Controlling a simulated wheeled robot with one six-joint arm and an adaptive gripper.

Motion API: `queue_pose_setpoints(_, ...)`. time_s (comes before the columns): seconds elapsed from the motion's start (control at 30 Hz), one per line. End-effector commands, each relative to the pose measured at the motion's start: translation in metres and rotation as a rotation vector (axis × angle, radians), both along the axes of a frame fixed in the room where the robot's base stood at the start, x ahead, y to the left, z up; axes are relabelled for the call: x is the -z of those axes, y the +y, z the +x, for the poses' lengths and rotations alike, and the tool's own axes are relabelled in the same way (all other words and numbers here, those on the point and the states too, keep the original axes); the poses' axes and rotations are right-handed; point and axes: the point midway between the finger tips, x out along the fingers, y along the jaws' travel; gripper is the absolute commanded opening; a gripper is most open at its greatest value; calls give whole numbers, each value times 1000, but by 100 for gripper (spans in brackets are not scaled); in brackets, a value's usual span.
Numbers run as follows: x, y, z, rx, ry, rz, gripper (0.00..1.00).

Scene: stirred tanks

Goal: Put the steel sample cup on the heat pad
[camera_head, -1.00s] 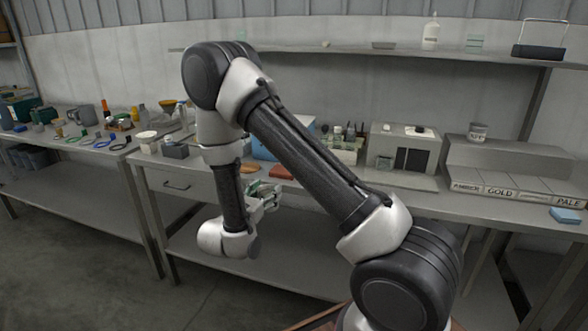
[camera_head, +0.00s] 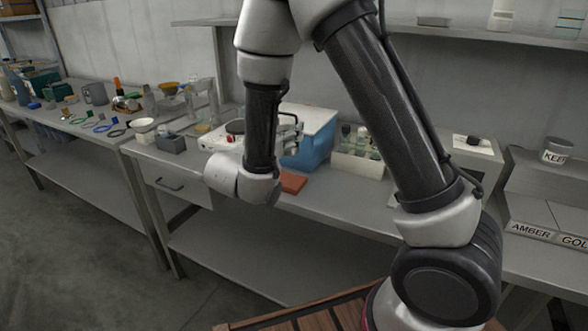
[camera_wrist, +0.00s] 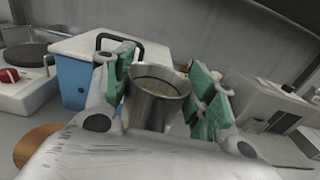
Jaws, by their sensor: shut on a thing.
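The steel sample cup (camera_wrist: 157,98) stands between my gripper's (camera_wrist: 168,92) green-padded fingers in the wrist view. My gripper is shut on it, and the cup looks close to upright with something pale inside. In the head view my gripper (camera_head: 291,130) is partly hidden by my wrist, above the bench in front of the blue box. A white hot plate (camera_wrist: 22,92) with a dark round top (camera_wrist: 24,54) and a red knob lies left of the cup. It also shows in the head view (camera_head: 222,144), partly behind my arm. I cannot tell for certain that this is the heat pad.
A blue box with a white lid (camera_head: 313,120) stands behind my gripper. A rack of bottles (camera_head: 357,160) stands to the right. A brown round mat (camera_wrist: 38,146) lies low left in the wrist view.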

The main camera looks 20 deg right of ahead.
Motion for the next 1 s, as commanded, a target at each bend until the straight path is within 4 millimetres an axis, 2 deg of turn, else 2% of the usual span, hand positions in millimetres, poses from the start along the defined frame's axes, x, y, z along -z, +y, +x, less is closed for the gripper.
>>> queue_pose_setpoints(0.1, 25, 0, 0, -1, 6, -5, 14)
queue_pose_setpoints(0.2, 41, 0, 0, 0, 4, -3, 14)
queue_pose_setpoints(0.37, 58, 0, 0, 0, 4, -3, 14)
queue_pose_setpoints(0.53, 85, 0, 0, 0, 3, -3, 14)
queue_pose_setpoints(0.63, 92, 0, 0, 0, 2, -2, 14)
queue_pose_setpoints(0.97, 94, 0, 0, 0, 1, -1, 14)
queue_pose_setpoints(1.0, 95, 0, 0, 0, 1, -1, 58)
